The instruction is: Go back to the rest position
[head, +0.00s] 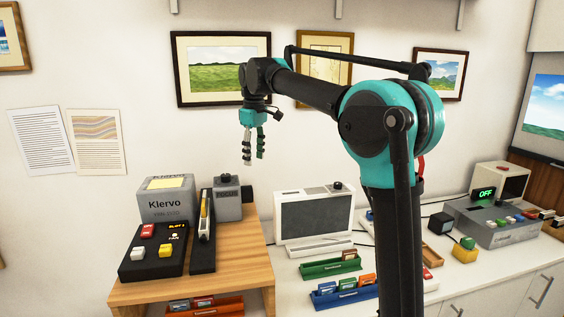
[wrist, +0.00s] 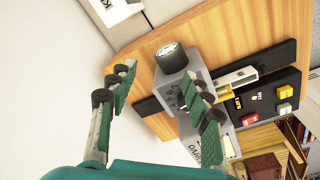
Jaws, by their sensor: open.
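My gripper (head: 253,146) hangs from the end of my teal and black arm in the head view, pointing down. It is open and empty, in the air above the wooden stand. In the wrist view its two green-padded fingers (wrist: 160,97) are spread apart. The grey box with a round black knob (wrist: 186,88) shows beyond and between the fingers, with a clear gap in the head view.
The wooden stand (head: 259,262) carries a Klervo box (head: 167,206), a black button panel (head: 151,253) and a grey knob box (head: 227,202). A screen device (head: 314,216), coloured trays and a control box (head: 497,231) stand on the white counter. Framed prints hang behind.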

